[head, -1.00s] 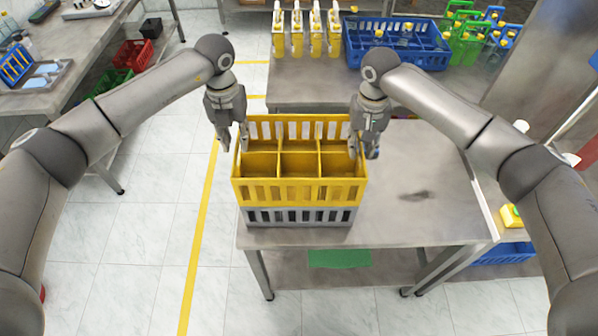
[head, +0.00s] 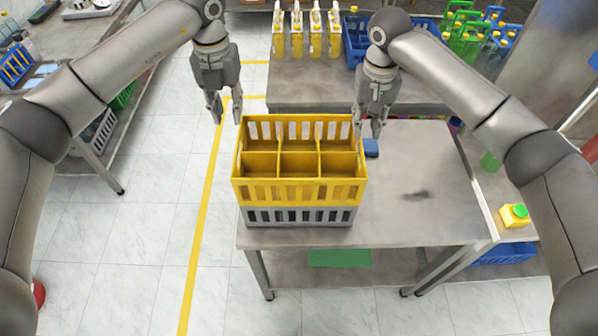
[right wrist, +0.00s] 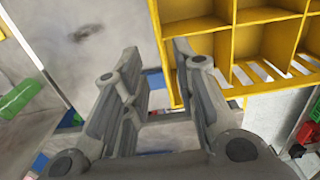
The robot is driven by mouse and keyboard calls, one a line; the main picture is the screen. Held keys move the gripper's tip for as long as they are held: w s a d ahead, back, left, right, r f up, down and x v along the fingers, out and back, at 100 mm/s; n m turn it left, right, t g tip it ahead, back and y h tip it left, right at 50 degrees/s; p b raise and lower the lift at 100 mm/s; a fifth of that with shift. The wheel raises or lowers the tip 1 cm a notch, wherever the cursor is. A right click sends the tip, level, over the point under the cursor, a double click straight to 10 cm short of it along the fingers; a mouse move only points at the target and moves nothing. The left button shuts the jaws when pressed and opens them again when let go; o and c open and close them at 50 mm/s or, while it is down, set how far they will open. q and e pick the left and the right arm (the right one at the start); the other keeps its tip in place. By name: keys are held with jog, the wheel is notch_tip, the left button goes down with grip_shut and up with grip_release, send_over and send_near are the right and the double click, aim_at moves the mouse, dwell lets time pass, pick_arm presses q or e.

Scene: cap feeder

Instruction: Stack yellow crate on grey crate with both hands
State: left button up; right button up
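The yellow crate (head: 300,188) sits upright on top of the grey crate (head: 298,216) at the near left of the metal table. The yellow crate is empty, with several compartments. It also shows in the right wrist view (right wrist: 208,35). My left gripper (head: 226,115) is open and empty, above and left of the crate's back left corner, apart from it. My right gripper (head: 366,128) is just beyond the crate's right side, near its back right corner.
The metal table (head: 420,220) is clear right of the crates. A blue block (head: 371,148) lies behind the right gripper. Yellow bottles (head: 316,42) and a blue crate (head: 352,42) stand at the back. A yellow box with a green button (head: 514,216) is at right.

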jog(key=shift+r, duration=2.25)
jog(key=shift+s, duration=0.1)
